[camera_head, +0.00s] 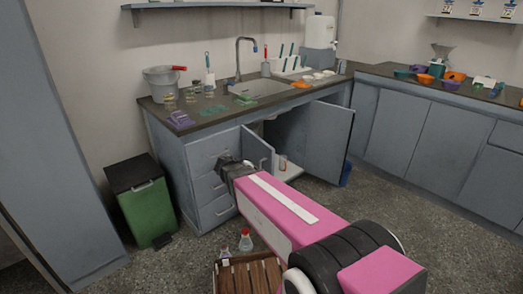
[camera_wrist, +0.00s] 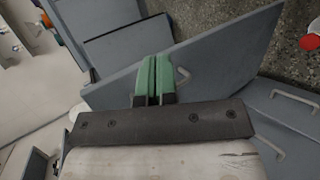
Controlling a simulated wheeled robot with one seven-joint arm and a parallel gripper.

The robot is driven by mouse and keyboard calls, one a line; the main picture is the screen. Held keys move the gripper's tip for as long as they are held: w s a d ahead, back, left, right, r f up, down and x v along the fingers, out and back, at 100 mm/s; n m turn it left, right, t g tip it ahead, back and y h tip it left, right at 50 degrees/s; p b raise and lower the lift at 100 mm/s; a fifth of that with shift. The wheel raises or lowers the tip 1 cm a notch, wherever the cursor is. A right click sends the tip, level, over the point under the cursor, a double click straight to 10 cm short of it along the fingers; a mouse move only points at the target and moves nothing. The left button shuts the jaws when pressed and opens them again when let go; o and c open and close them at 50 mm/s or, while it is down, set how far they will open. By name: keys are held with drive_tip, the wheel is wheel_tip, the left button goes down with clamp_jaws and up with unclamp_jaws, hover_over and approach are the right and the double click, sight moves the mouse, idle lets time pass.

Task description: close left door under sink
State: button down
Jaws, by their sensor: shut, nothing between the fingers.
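The left door (camera_head: 258,148) under the sink stands open in the head view, a grey-blue panel swung out from the cabinet beside the drawers. My arm hides its lower part. In the wrist view, a large grey panel with a metal handle, apparently this left door (camera_wrist: 225,55), fills the upper middle. My gripper (camera_wrist: 155,62) has its green fingers pressed together, empty, in front of this panel and just left of its handle (camera_wrist: 183,77). I cannot tell whether they touch it. The sink (camera_head: 262,87) is set in the counter above.
The right door (camera_head: 328,140) also stands open. Drawers (camera_head: 212,180) are left of the left door and look shut. A green bin (camera_head: 147,212) stands at left. A flask (camera_head: 245,240) and a wooden crate (camera_head: 228,277) are on the floor near my arm.

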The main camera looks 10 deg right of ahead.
sight(266, 147)
drive_tip(key=w+a+r+t+h, duration=0.4)
drive_tip(key=w+a+r+h, duration=0.2)
drive_tip(key=a+r, duration=0.25)
drive_tip(key=shift+n, duration=0.4)
drive_tip(key=x, duration=1.3)
drive_tip(key=shift+w+f, duration=0.35)
drive_tip(key=shift+d+t, duration=0.15)
drive_tip(key=shift+t, duration=0.15)
